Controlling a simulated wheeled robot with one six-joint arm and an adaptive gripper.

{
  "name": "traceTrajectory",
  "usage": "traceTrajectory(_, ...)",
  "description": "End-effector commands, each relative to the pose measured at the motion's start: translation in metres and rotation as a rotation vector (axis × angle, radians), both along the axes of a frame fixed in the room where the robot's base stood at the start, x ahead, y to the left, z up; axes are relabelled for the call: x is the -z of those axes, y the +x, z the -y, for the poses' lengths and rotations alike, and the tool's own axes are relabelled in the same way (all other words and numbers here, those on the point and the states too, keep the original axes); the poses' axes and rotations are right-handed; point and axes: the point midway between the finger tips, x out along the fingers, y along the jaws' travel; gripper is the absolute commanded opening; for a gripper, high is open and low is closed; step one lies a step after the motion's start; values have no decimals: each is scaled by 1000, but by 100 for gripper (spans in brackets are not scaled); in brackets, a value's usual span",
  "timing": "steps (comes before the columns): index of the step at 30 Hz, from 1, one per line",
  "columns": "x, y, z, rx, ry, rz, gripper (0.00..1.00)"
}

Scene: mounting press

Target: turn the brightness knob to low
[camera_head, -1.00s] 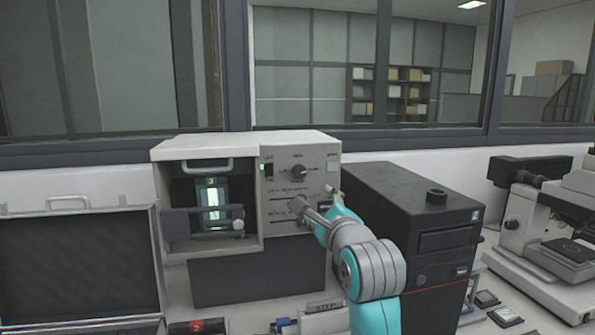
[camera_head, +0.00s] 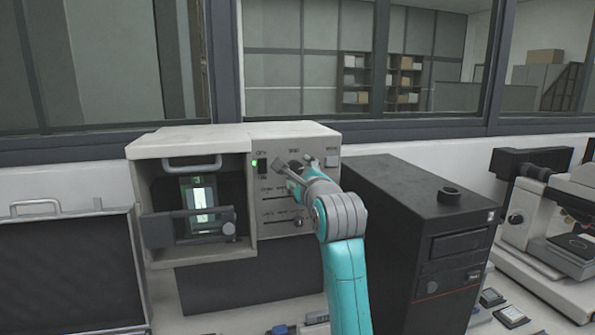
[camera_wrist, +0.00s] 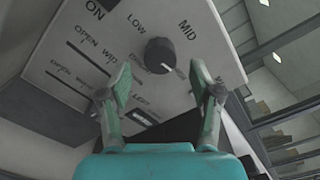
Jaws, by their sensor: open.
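The brightness knob (camera_wrist: 160,55) is dark and round, on the light panel between my fingers in the wrist view. A light mark on its rim sits at the lower right, away from the LOW label (camera_wrist: 136,23) at its upper left and the MID label (camera_wrist: 187,30) at its upper right. My gripper (camera_wrist: 160,76) is open, one finger on each side just short of the knob, with no clear contact. In the head view my gripper (camera_head: 294,163) is at the panel's upper part and largely hides the knob.
The press (camera_head: 150,150) has a lit chamber at left and a green light (camera_head: 254,163) on its panel. Slider slots lie below the knob. A black computer tower (camera_head: 420,215) stands close right of my arm. A microscope (camera_head: 540,215) is farther right.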

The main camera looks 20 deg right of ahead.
Motion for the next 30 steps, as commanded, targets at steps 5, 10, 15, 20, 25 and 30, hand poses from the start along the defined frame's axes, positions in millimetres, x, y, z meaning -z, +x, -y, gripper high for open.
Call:
traceTrajectory(5,0,22,0,0,0,0,64)
traceTrajectory(10,0,30,0,0,0,0,64)
traceTrajectory(15,0,31,0,0,0,1,64)
traceTrajectory(20,0,31,0,1,0,1,49)
traceTrajectory(25,0,31,0,0,0,0,6)
traceTrajectory(30,0,30,0,0,-3,0,4)
